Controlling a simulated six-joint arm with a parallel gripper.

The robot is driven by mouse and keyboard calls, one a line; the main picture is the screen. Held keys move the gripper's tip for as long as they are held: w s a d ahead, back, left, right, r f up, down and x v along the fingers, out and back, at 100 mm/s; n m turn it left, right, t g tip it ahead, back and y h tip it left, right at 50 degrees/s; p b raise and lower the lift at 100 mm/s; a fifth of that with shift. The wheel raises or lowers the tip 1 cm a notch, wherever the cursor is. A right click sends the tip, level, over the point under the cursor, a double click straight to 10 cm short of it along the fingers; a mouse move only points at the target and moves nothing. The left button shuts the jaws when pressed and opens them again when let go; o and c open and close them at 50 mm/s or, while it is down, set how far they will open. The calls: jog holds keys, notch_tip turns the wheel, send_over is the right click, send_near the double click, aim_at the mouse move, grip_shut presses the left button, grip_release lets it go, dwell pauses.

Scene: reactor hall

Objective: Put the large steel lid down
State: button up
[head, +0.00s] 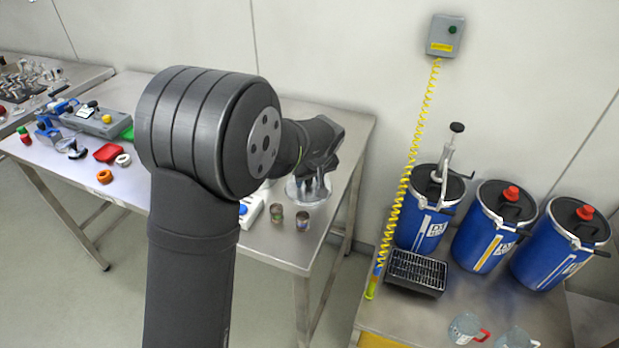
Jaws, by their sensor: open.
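A round, shiny steel lid (294,192) is at the right end of the steel table (305,249), directly below my gripper (317,193). It appears to lie flat on the table top. My gripper points down at the middle of the lid with its jaws open. The wrist hides part of the lid's far side. I cannot tell from this one view whether the fingertips still touch the lid's middle.
Blue drums (484,235), a black grate (416,272) and jugs (467,328) are on the right bench. A yellow coiled hose (410,165) hangs between.

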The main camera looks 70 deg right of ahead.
jog(key=shift+r, duration=0.1)
jog(key=v, duration=1.2)
jog(key=x, duration=1.2)
jog(key=shift+f, duration=0.3)
notch_tip(320, 180, up, 3)
jog(key=shift+r, duration=0.75)
